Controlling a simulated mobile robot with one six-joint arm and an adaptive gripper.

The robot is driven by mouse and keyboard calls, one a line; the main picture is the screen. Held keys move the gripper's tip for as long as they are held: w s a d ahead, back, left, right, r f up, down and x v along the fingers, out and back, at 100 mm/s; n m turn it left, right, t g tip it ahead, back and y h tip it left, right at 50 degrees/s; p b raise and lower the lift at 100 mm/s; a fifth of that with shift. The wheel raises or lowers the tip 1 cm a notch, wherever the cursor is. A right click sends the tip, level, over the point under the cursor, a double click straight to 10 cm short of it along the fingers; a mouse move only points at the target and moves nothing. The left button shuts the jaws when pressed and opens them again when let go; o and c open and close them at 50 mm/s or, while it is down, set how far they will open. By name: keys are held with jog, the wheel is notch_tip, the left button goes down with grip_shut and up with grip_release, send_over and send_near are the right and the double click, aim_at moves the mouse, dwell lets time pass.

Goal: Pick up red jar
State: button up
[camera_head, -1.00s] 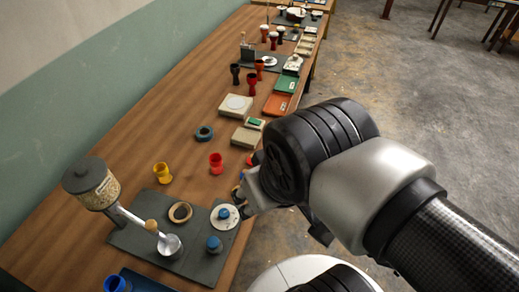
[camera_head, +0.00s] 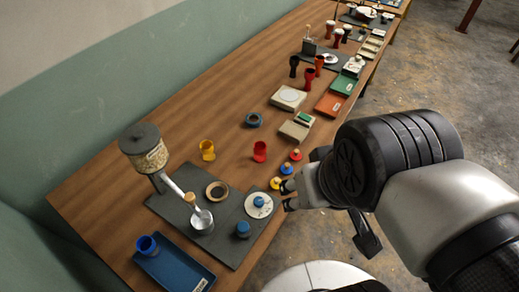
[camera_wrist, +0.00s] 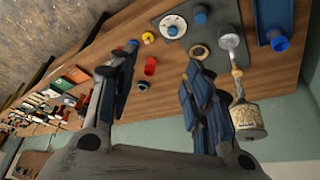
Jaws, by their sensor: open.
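The red jar (camera_head: 260,151) is a small cup with a narrower base, standing upright on the wooden table (camera_head: 190,120) to the right of a yellow jar (camera_head: 207,150). My gripper (camera_head: 289,195) is at the table's right edge, to the lower right of the red jar and apart from it. In the wrist view my gripper (camera_wrist: 161,58) has its two fingers spread wide with nothing held. The red jar (camera_wrist: 150,67) shows there between the fingers, closer to the left one, in the distance.
Red, blue and yellow knobbed lids (camera_head: 286,168) lie between the red jar and my gripper. A dark mat (camera_head: 180,215) with a grinder-like hopper (camera_head: 145,155) is at left. A blue tray (camera_head: 175,268) holds a blue jar.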

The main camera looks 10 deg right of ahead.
jog(key=shift+o, duration=0.7)
jog(key=shift+w, duration=0.15)
jog(key=shift+o, duration=0.8)
jog(key=w, duration=1)
jog(key=shift+w+f, duration=0.3)
jog(key=b, duration=0.3)
send_over(260, 147)
jog(key=s+a, duration=0.1)
jog(key=s, duration=0.2)
notch_tip(260, 147, down, 28)
jog(key=shift+f, duration=0.1)
jog(key=x, duration=0.1)
jog(key=b+x, duration=0.1)
jog(key=x, duration=0.1)
jog(key=b+x, duration=0.1)
jog(key=shift+s+d+f, duration=0.25)
jog(key=shift+d+f, duration=0.1)
jog(key=shift+f, duration=0.1)
jog(key=shift+w+f, duration=0.15)
jog(key=shift+f, duration=0.1)
